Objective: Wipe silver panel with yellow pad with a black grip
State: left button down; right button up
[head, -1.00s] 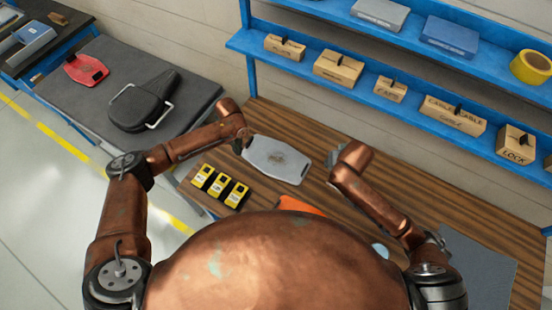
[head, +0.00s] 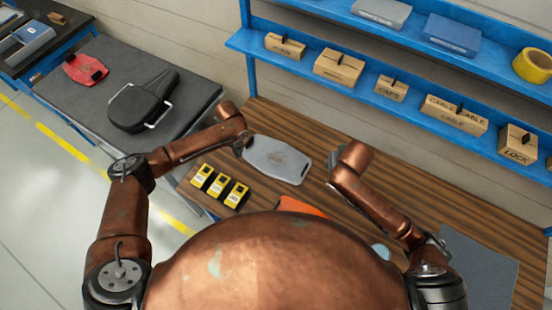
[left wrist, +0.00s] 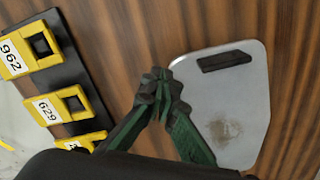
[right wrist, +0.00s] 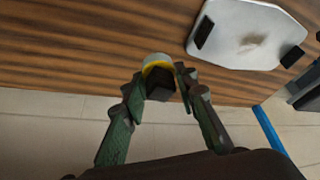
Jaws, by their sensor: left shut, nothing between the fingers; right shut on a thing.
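The silver panel (head: 268,153) lies flat on the wooden bench, with a brownish smudge near its middle. It also shows in the left wrist view (left wrist: 232,100) and the right wrist view (right wrist: 232,18), with black handles at its ends. My left gripper (left wrist: 160,88) is shut and empty, just left of the panel near its handle. My right gripper (right wrist: 160,84) is shut on the black grip of the pad (right wrist: 157,62); a pale and yellow rim of the pad shows past the fingers. The pad is apart from the panel. In the head view my right arm hides the pad.
Yellow numbered blocks (head: 219,186) sit on a black strip left of the panel. An orange thing (head: 300,206) lies at the front, partly hidden by my body. A blue shelf (head: 390,78) with boxes stands behind the bench (head: 350,127). A grey mat (head: 480,265) lies at right.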

pick_arm(q)
jog(key=shift+f+b, duration=0.55)
jog(key=shift+f, duration=0.65)
pick_arm(e)
jog(key=shift+f, duration=0.6)
pick_arm(q)
jog(key=shift+r, duration=0.1)
